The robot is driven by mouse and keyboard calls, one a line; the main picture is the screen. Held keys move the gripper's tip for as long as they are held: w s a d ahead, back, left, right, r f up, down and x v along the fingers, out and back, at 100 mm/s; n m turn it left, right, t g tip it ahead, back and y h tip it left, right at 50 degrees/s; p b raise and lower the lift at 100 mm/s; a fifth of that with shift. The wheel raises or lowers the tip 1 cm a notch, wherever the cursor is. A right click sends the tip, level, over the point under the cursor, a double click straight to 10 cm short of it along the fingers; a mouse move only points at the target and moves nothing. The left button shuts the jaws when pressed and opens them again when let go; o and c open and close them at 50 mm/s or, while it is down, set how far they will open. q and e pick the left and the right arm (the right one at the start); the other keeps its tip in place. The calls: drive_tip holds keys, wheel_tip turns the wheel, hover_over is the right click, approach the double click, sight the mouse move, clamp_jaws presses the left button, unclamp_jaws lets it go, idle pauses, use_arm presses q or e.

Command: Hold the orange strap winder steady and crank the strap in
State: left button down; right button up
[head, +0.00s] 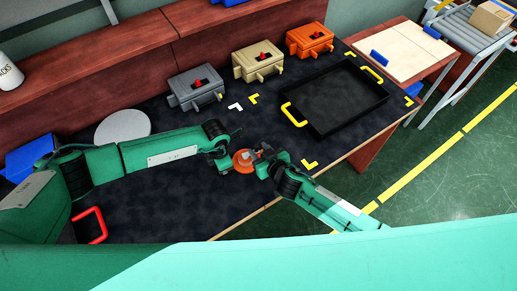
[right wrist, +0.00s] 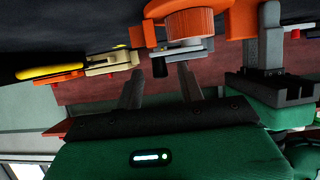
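The orange strap winder (head: 245,161) is between my two grippers over the dark mat in the head view. In the right wrist view the winder (right wrist: 190,22) has a round drum, a grey crank arm (right wrist: 188,47) and a small dark crank knob (right wrist: 160,66). My left gripper (head: 225,163) is at the winder's left side; in the right wrist view its finger meets an orange tab of the winder and appears shut on it. My right gripper (head: 262,162) is at the other side. Its fingers (right wrist: 160,82) are apart, with the knob around their tips. I cannot make out the strap.
Grey (head: 196,87), beige (head: 258,61) and orange (head: 310,40) boxes with red knobs stand along the back. A black tray (head: 335,127) with yellow handles lies right. A pale disc (head: 122,126) and blue bin (head: 30,156) are left. Yellow and white corner marks dot the mat.

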drive_tip(key=shift+w+a+f, duration=0.2)
drive_tip(key=shift+w+a, duration=0.05)
drive_tip(key=shift+w, duration=0.2)
clamp_jaws()
